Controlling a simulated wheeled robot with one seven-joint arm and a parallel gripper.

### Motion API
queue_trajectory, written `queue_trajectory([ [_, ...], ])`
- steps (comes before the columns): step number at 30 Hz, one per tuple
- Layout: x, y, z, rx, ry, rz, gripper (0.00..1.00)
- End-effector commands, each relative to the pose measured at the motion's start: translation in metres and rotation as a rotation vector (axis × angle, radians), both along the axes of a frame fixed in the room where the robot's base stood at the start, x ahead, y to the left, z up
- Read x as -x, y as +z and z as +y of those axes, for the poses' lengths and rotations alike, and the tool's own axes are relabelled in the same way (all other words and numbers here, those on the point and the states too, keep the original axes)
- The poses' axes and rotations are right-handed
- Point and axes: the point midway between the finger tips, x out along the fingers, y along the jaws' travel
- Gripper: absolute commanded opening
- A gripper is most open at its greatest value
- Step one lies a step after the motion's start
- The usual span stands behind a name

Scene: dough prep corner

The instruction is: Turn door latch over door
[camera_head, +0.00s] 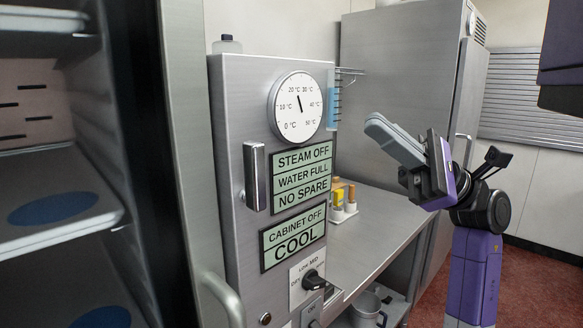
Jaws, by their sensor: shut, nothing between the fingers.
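A silver upright latch block (255,177) is mounted on the grey control panel (238,110), near its left edge. It stands vertical, beside the door rather than across it. The metal door frame (182,150) runs up the left of the picture with a curved handle (222,300) low on its right side. I cannot tell whether the shelves left of it show through glass or an opening. My gripper (374,128) is shut and empty, raised in front of the counter, to the right of the panel and well apart from the latch.
The panel carries a round dial (297,106), green signs (301,176) and a black knob (314,281). Small bottles (345,201) stand on the steel counter (385,225) behind. A tall steel cabinet (395,70) stands at the back. The space between gripper and panel looks clear.

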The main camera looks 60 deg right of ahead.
Motion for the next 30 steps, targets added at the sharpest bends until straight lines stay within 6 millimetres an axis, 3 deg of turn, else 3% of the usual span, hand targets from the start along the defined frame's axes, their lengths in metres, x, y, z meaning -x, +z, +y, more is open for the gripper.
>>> queue_trajectory([
  [3,-0.005,-0.007,-0.013,0.397,-0.241,0.015,0.0],
  [6,-0.01,-0.024,-0.027,0.675,-0.365,0.027,0.0],
  [10,-0.013,-0.043,-0.037,0.882,-0.422,0.026,0.0],
  [19,-0.028,-0.05,-0.032,0.97,-0.434,0.02,0.0],
  [30,-0.089,-0.047,0.003,0.965,-0.43,0.017,0.0],
])
